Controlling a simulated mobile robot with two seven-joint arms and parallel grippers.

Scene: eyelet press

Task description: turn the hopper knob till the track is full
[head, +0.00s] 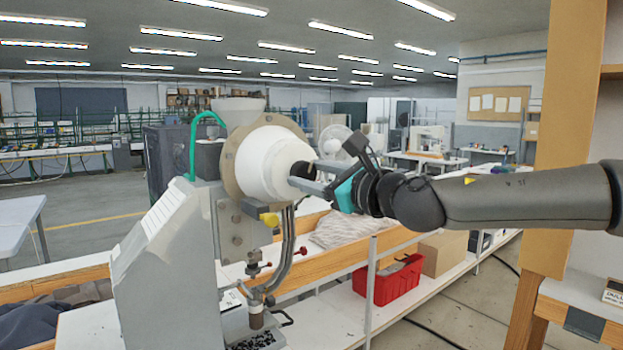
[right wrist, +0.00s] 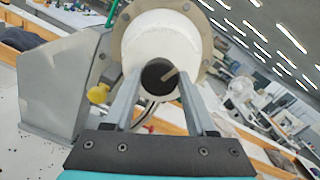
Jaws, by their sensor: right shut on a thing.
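The eyelet press (head: 165,265) is a grey machine at the left centre of the head view. A white hopper drum (head: 265,163) sits on its upper part in a tan round flange. The hopper knob (right wrist: 158,78) is black with a pale line on its face, at the drum's front; it shows partly in the head view (head: 302,170). My right gripper (head: 307,178) comes from the right and is shut on the knob, one finger on each side. The track (head: 288,245) curves down below the drum; its fill is too small to tell. My left gripper is out of view.
A yellow knob (head: 268,219) juts out below the drum, and small red-tipped levers (head: 300,250) sit near the track. A red bin (head: 388,282) and a cardboard box (head: 443,252) are on the shelf behind. A wooden post (head: 550,150) stands at the right.

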